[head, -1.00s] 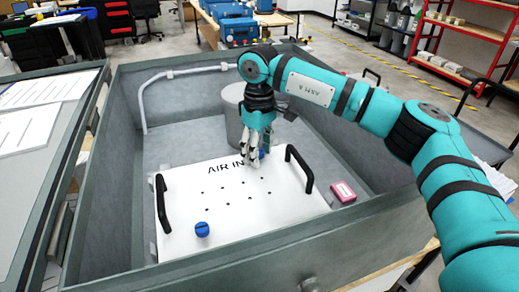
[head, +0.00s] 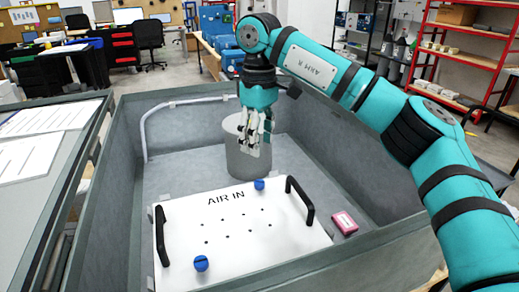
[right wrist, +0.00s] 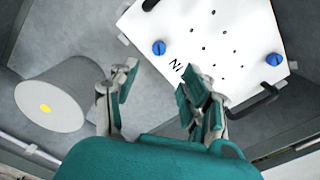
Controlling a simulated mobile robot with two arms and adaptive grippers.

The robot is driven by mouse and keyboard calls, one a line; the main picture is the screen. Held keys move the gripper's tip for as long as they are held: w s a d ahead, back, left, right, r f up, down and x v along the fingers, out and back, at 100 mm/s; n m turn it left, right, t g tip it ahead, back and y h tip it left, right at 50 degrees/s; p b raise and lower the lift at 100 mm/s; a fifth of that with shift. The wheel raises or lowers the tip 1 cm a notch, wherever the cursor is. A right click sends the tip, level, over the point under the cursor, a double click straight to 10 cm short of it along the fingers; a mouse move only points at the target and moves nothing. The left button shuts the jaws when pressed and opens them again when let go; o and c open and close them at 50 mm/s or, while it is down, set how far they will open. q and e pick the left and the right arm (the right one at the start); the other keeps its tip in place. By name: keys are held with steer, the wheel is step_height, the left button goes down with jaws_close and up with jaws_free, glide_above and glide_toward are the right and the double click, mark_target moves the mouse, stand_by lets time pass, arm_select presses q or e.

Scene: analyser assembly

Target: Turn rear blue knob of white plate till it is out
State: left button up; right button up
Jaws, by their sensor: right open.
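The white plate (head: 275,224), marked AIR IN, lies in the grey bin with a black handle at each side. The rear blue knob (head: 259,184) sits at its far edge, right of the lettering; it also shows in the right wrist view (right wrist: 159,48). Whether it is loosened I cannot tell. The front blue knob (head: 201,263) is at the near left, and at the right in the right wrist view (right wrist: 275,59). My left gripper is out of view.
A grey cylinder (head: 240,160) stands in the bin behind the plate, close to my right gripper in the head view. The right black handle (head: 300,200) rises near the rear knob. A pink box (head: 344,222) lies right of the plate. Tall bin walls surround everything.

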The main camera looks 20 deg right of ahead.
steer(key=shift+r, duration=0.1)
step_height(320, 180, up, 5)
steer(key=n+p, duration=1.4)
steer(key=n, duration=1.1)
glide_above(260, 182)
step_height(260, 182, down, 15)
steer(key=p, duration=0.5)
steer(key=shift+f, duration=0.8)
